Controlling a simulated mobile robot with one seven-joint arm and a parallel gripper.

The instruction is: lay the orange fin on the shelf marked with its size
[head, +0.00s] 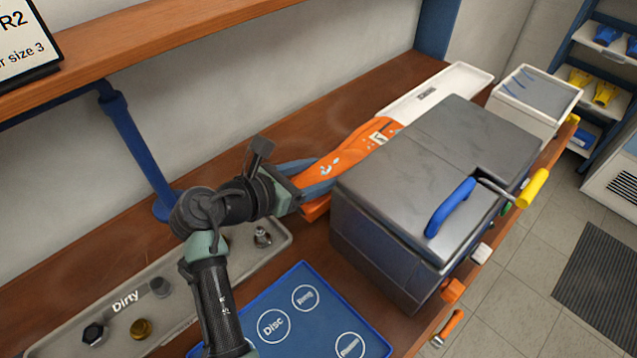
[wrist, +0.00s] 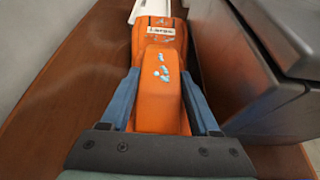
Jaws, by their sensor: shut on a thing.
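The orange fin (head: 345,153) lies lengthwise behind the grey box in the head view, with pale blue marks and a white label. In the wrist view the fin (wrist: 160,90) runs away from me between the blue fingers, and its label reads "Large". My gripper (head: 318,176) is shut on its near end, one finger along each side; it also shows in the wrist view (wrist: 159,84). I cannot tell if the fin touches the bench. A blue rack (head: 559,50) at the far right has white shelves with blue and yellow fins; its size marks are not readable.
The grey box (head: 400,190) with a blue-handled lever (head: 450,208) stands close beside the fin. A white tray (head: 440,88) lies beyond the fin, and a white bin (head: 530,100) behind the box. A "Dirty" tray (head: 185,285) and blue mat (head: 310,318) lie nearer. An upper wooden shelf (head: 190,32) overhangs.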

